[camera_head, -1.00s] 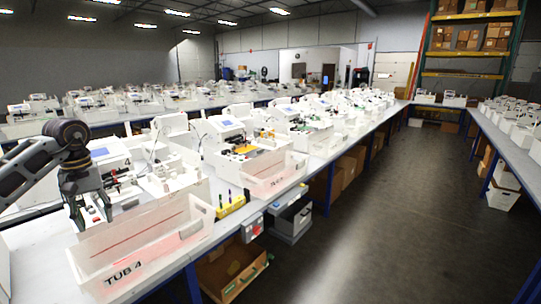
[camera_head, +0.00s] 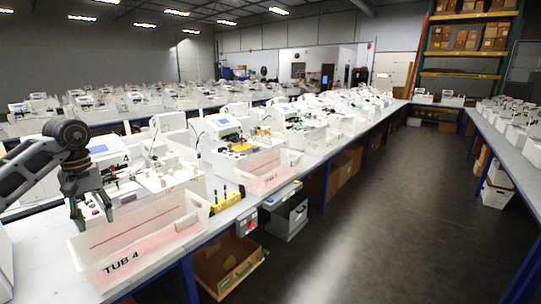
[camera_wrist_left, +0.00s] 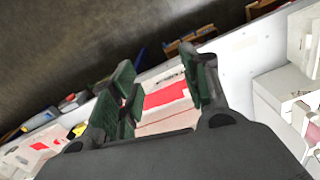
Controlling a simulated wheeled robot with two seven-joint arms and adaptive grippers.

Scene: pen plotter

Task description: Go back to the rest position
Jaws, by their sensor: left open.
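My left gripper (camera_head: 93,217) is open and empty, pointing down at the left of the head view. It hangs over the back left edge of the clear tub marked TUB 4 (camera_head: 122,262). The left wrist view shows its two green-padded fingers (camera_wrist_left: 160,78) spread apart with nothing held between them. A white plotter machine (camera_head: 110,152) stands on the bench behind the gripper, partly hidden by my left arm. My right gripper is not in view.
A yellow holder with dark pens (camera_head: 227,202) stands on the bench's front edge, right of the tub. A second clear tub (camera_head: 262,172) and more white machines line the long bench. An open cardboard box (camera_head: 228,265) is below. The aisle floor (camera_head: 370,240) is clear.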

